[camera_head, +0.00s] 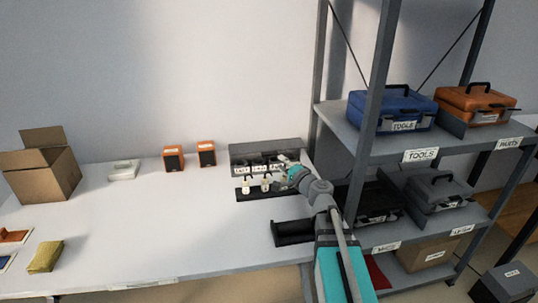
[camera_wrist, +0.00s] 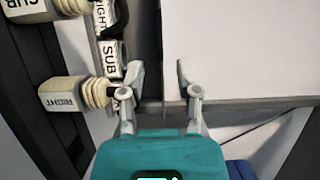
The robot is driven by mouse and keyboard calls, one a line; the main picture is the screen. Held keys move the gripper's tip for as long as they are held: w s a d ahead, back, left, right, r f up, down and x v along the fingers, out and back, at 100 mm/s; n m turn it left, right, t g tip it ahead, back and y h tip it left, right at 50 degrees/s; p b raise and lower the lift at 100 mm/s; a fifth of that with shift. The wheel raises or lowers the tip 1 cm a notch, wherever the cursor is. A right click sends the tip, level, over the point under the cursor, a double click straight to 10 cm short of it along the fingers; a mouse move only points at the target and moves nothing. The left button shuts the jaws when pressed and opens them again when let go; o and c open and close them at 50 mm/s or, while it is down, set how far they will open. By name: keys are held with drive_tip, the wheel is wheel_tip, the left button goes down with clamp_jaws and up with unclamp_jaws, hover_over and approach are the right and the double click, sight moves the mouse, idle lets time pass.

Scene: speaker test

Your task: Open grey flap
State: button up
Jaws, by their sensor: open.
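In the head view a long grey panel (camera_head: 262,148), which looks like the grey flap, runs along the back of a speaker test unit at the wall. Black sockets with white labels (camera_head: 262,168) sit in front of it; I cannot tell how far the flap is raised. My gripper (camera_head: 284,164) is over the unit's right end. In the wrist view my gripper (camera_wrist: 156,76) is open, its fingers apart with nothing seen between them. A grey strip (camera_wrist: 145,40), likely part of the flap, passes near the left fingertip; contact is unclear.
Cream plugs, one marked RIGHT (camera_wrist: 68,94), stand in a black rack (camera_head: 262,194) in front of the unit. A black tray (camera_head: 294,232) lies nearer. Two orange speakers (camera_head: 190,158) stand left. A metal shelf post (camera_head: 318,80) rises close on the right. The left-middle table is clear.

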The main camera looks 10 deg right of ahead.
sight(270, 153)
drive_tip(key=x, duration=0.8)
clamp_jaws()
idle(0.4)
